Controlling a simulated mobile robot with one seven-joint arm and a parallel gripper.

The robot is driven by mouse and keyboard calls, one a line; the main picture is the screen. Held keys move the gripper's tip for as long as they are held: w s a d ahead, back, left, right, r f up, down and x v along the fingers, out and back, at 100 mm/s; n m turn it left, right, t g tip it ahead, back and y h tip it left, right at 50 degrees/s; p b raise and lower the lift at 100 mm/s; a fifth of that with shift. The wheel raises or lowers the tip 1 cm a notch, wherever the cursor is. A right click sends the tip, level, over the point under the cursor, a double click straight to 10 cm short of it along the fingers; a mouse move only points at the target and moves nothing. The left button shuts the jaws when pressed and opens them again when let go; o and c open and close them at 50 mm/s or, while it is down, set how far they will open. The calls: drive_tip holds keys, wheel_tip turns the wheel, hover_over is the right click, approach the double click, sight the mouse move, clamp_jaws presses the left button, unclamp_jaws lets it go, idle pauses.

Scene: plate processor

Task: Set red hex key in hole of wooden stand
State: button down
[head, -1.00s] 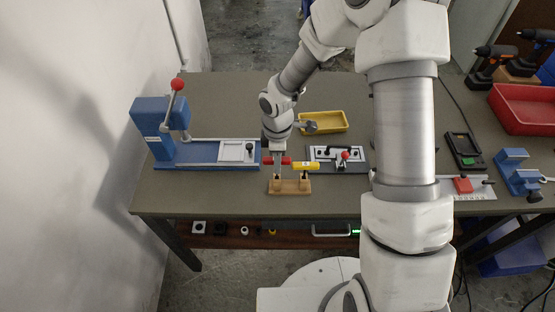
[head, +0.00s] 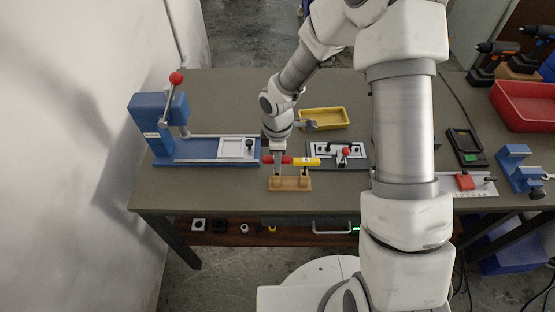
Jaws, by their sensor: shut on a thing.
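The wooden stand (head: 291,184) is a small light-brown block near the front edge of the table. The red hex key (head: 270,159) has a red handle lying level just above and behind the left end of the stand. My gripper (head: 277,169) points down and is shut on the red hex key. The key's shaft is too small to make out, so I cannot tell whether it is in a hole. A yellow-handled key (head: 306,162) stands at the right part of the stand, right of my gripper.
A blue press with a red-knobbed lever (head: 160,118) stands to the left. A grey plate fixture (head: 352,163) lies to the right, and a yellow tray (head: 324,118) behind. A red bin (head: 530,110) is at far right. The table front edge is close to the stand.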

drive_tip(key=shift+f+b, duration=0.35)
drive_tip(key=shift+f, duration=0.15)
drive_tip(key=c, duration=0.7)
unclamp_jaws()
drive_tip(key=shift+o, duration=0.4)
drive_tip(key=o, duration=0.5)
drive_tip(key=shift+r, duration=0.1)
drive_tip(key=shift+r+p, duration=3.3)
drive_tip(key=shift+r, duration=0.7)
